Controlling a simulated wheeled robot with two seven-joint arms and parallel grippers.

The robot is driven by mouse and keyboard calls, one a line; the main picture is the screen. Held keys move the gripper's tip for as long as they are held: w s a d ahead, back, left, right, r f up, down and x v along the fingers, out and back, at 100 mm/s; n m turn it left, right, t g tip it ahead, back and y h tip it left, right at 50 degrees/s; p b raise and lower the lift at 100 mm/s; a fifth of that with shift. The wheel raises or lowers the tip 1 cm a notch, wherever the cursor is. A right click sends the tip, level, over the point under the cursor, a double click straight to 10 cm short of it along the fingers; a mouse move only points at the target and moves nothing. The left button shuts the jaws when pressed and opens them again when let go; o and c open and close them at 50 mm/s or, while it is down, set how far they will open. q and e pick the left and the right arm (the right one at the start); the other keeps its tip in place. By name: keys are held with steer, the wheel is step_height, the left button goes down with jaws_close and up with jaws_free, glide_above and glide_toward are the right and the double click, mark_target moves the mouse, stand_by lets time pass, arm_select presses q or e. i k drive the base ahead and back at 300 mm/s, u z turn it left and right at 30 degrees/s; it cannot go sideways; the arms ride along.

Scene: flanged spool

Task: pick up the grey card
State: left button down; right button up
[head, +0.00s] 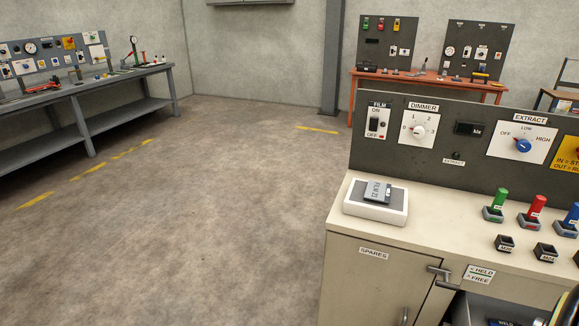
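A small dark grey card-like piece (377,192) with pale lettering lies on the grey top of a white block (376,212). The block stands at the left end of the cream cabinet top (345,194), in front of the dark upright panel. I take this piece to be the grey card; its lettering is too small to read surely. Neither of my grippers shows in the head view, so nothing is seen touching the card.
The panel (462,166) behind carries switches and dials. Green (498,200), red (535,209) and blue (572,216) cylinders stand right of the block, with dark sockets (504,243) in front. The cabinet top between block and cylinders is clear. Open floor (200,230) lies left.

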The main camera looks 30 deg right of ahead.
mark_target(376, 191)
steer(key=z, duration=0.2)
steer(key=i, duration=1.5)
steer(key=z, duration=1.7)
steer(key=i, duration=0.65)
steer(key=z, duration=0.6)
